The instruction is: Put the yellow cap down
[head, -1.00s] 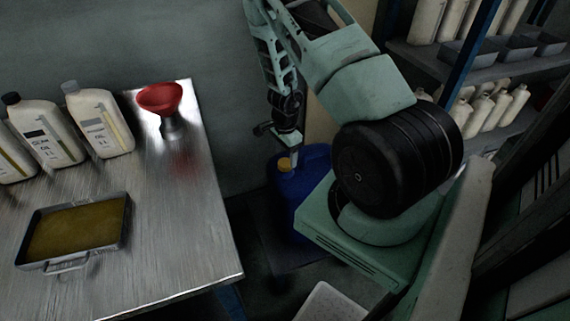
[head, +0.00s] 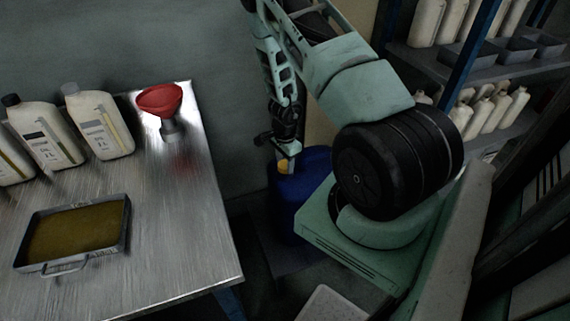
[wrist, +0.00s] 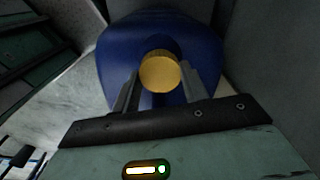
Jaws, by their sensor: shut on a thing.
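The yellow cap (wrist: 160,72) is between the two fingers of my gripper (wrist: 160,86) in the wrist view, with its round top facing the camera. The fingers are shut on its sides. A blue container (wrist: 112,55) is behind and below the cap. I cannot tell whether the cap touches the container's neck. In the head view the cap (head: 283,165) is a small yellow spot at the container's upper left (head: 303,200), partly hidden by my gripper.
A metal table (head: 180,235) at the left bears a red funnel (head: 159,98), white oil bottles (head: 105,125) and a tray of oil (head: 125,225). Shelves (head: 480,58) with bottles and grey bins stand at the right. The table's front right area is clear.

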